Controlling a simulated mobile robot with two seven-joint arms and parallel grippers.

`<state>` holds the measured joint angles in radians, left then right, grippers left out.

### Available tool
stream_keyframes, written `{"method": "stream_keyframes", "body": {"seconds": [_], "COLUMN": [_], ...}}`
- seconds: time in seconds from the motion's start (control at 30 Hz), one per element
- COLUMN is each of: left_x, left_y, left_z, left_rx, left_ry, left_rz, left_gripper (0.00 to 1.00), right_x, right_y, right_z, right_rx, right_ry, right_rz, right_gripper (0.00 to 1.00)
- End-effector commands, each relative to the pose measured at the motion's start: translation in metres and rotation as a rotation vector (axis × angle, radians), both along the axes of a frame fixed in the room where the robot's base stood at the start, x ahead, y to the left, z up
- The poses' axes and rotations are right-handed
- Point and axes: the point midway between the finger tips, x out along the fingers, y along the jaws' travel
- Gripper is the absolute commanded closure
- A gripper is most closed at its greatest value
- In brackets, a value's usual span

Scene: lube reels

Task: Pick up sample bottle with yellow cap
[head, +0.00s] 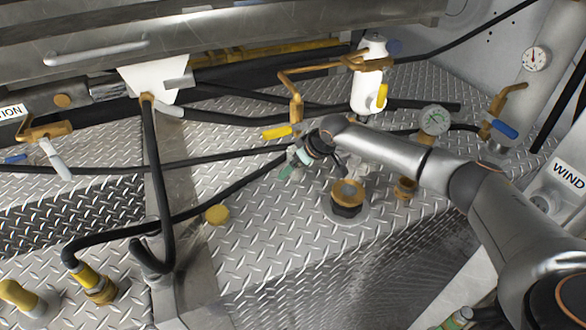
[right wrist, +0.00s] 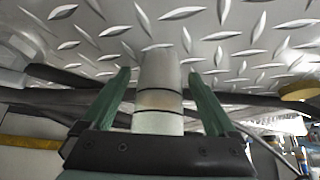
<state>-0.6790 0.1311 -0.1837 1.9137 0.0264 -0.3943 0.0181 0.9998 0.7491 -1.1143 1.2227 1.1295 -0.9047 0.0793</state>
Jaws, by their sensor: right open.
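My right gripper (head: 287,172) is over the ribbed metal deck in the middle of the head view, its green fingers pointing down and left. In the right wrist view the fingers (right wrist: 160,80) are open and apart. A pale grey-white cylinder (right wrist: 160,98) with thin dark bands shows between them, with gaps on both sides. No yellow cap shows on it, and I cannot tell whether it is the sample bottle.
A round yellow disc (head: 217,214) sits on the deck. A brass-topped fitting (head: 347,196) stands just right of the gripper. A white cylinder with brass valves (head: 367,90) is behind. Black hoses (head: 240,178) cross the deck. Bare deck (head: 265,240) lies in front.

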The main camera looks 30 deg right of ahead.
Motion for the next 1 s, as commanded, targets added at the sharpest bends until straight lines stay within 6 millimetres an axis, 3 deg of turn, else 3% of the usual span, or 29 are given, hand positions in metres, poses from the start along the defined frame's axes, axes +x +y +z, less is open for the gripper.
{"method": "stream_keyframes", "body": {"seconds": [0.13,0.9,1.0], "left_x": [-0.0001,0.0,0.0001], "left_y": [0.0,-0.0001,-0.0001], "left_z": [0.0013,0.0014,0.0014], "left_rx": [0.0,0.0,0.0], "left_ry": [0.0,-0.001,-0.001], "left_rz": [0.0,0.0,0.0], "left_gripper": [0.5,0.5,0.5], "right_x": [0.0,-0.0001,0.0001], "right_y": [-0.0004,0.0002,0.0004], "right_z": [0.0013,0.0009,0.0013], "right_rx": [0.0,0.0,0.001], "right_ry": [0.0,0.0,-0.001], "right_rz": [-0.001,0.0,0.001], "right_gripper": [0.08,0.95,1.0]}}
